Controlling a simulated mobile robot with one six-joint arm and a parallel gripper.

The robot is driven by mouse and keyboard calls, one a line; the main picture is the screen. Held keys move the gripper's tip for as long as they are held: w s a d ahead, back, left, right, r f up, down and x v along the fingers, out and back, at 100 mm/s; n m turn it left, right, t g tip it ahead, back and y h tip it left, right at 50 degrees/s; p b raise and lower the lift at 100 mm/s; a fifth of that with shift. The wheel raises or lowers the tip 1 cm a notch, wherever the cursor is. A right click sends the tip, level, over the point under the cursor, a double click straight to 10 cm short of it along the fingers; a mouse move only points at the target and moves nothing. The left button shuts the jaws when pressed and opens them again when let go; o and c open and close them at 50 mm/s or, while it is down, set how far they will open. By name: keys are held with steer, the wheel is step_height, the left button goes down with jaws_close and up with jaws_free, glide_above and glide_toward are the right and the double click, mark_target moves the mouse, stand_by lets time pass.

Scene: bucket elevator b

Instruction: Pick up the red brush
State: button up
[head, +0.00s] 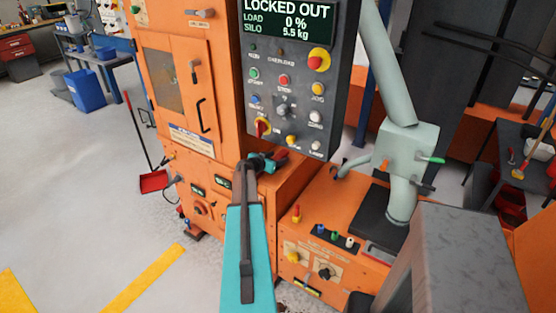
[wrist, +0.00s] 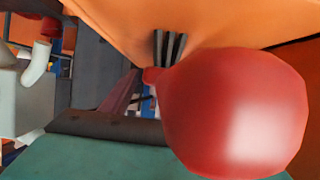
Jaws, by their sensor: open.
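My gripper (head: 279,158) is at the end of my teal arm, in front of the orange machine just below the dark control panel. It is small and dark there, with a reddish part at its tip. In the wrist view a large, smooth, rounded red thing (wrist: 235,112) fills the right, very close to the camera; I cannot tell what it is. No red brush can be clearly made out. A small red item (head: 512,156) on the dark bench at the right is too small to identify. My gripper is open, and nothing is seen held in it.
The orange machine (head: 217,120) and its control panel (head: 300,90), reading LOCKED OUT, stand close ahead. A pale pipe (head: 388,70) rises at the right. A dark bench (head: 495,165) is at far right. A long-handled red dustpan (head: 153,181) is left; the left floor is mostly clear.

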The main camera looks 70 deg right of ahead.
steer(key=shift+s+d+f, duration=0.1)
steer(key=shift+d+f, duration=0.1)
steer(key=shift+d, duration=0.3)
steer(key=c, duration=1.2)
steer(key=shift+c, duration=0.2)
steer(key=shift+r, duration=0.1)
steer(key=shift+r+b, duration=0.65)
steer(key=shift+r, duration=0.35)
steer(key=shift+s+a+r+b, duration=0.3)
steer(key=shift+s+r+b, duration=0.15)
steer(key=shift+r, duration=0.15)
steer(key=s+a+r+b, duration=0.1)
steer(key=s+a+b, duration=0.4)
steer(key=s, duration=0.8)
steer(key=shift+a+r, duration=0.3)
steer(key=shift+a, duration=0.95)
